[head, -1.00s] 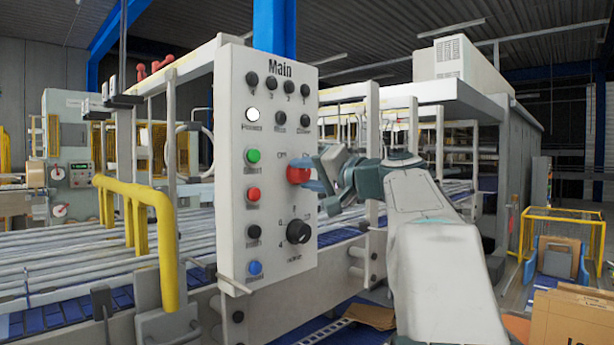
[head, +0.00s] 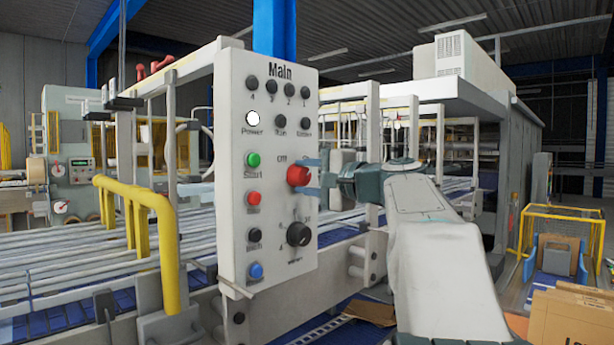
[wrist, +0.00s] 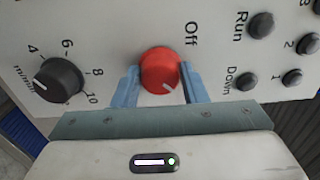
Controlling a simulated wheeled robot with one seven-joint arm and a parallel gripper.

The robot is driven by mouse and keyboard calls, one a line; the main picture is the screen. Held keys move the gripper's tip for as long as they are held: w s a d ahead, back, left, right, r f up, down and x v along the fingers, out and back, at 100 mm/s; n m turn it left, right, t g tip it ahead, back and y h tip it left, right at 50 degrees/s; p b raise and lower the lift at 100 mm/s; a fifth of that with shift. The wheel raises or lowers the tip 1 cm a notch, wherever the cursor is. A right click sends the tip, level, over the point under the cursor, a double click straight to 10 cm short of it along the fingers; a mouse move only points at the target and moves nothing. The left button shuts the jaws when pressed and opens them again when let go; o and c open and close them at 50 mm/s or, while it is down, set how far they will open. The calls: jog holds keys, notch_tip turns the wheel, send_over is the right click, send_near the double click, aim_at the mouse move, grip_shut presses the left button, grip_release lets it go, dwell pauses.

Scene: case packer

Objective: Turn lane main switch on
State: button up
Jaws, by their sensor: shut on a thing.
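The main switch is a round red knob (head: 298,175) on the white control panel (head: 232,205), below and between its "Off" and "On" labels. My gripper (head: 310,175) reaches it from the right, with its blue fingers on the upper and lower sides of the knob. In the wrist view my gripper (wrist: 157,88) is shut on the red knob (wrist: 158,68). The "On" label is hidden in the wrist view.
A black numbered dial (head: 298,234) sits below the knob. Green (head: 253,160), red, black and blue buttons line the panel's left side, with a lit white power lamp (head: 252,118) above. A yellow rail (head: 140,195) stands left, and the roller conveyor (head: 90,262) runs behind.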

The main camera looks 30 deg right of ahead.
dwell(0.4)
jog(key=o, duration=1)
jog(key=b+v, duration=0.2)
jog(key=v, duration=1.2)
jog(key=shift+w, duration=0.1)
jog(key=shift+a, duration=0.1)
